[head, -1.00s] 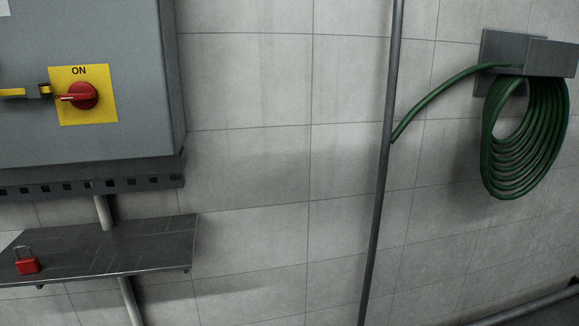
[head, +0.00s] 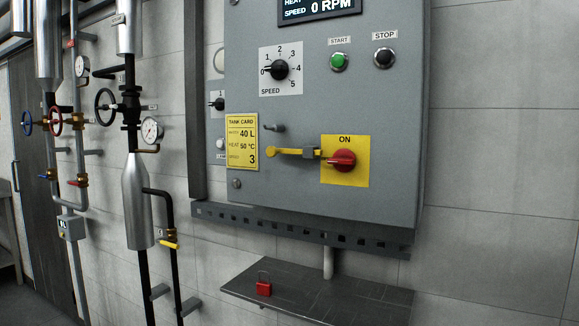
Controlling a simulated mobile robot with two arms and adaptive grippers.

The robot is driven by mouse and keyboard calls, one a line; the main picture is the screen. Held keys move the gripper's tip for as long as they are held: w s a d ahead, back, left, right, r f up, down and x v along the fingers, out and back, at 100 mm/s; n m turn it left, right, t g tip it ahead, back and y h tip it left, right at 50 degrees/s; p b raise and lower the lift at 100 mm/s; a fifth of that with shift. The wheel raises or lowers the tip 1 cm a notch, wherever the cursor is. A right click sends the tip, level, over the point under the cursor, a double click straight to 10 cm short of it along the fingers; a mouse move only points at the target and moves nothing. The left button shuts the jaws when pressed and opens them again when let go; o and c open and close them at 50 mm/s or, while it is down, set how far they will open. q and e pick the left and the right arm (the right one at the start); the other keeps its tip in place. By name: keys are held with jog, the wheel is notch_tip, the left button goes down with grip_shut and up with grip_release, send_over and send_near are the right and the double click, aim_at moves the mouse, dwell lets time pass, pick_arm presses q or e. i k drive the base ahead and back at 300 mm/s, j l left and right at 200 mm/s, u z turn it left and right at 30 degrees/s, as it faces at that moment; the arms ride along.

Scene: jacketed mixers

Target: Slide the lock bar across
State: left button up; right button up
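The yellow lock bar (head: 283,151) lies roughly level on the front of the grey control cabinet. Its rounded end is at the left, and its right part sits in a small dark guide (head: 311,153) just left of the red rotary switch (head: 344,160). The switch is on a yellow plate (head: 357,180) marked ON, its handle pointing left toward the guide. Neither of my grippers shows in the head view.
The cabinet (head: 390,120) carries a speed knob (head: 279,69), a green START button (head: 339,61), a black STOP button (head: 384,57) and a yellow tank card (head: 242,142). Pipes with valves and gauges stand at the left, including a black handwheel (head: 105,106). The wall at right is bare.

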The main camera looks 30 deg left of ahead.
aim_at(271, 151)
jog(key=u, duration=1.05)
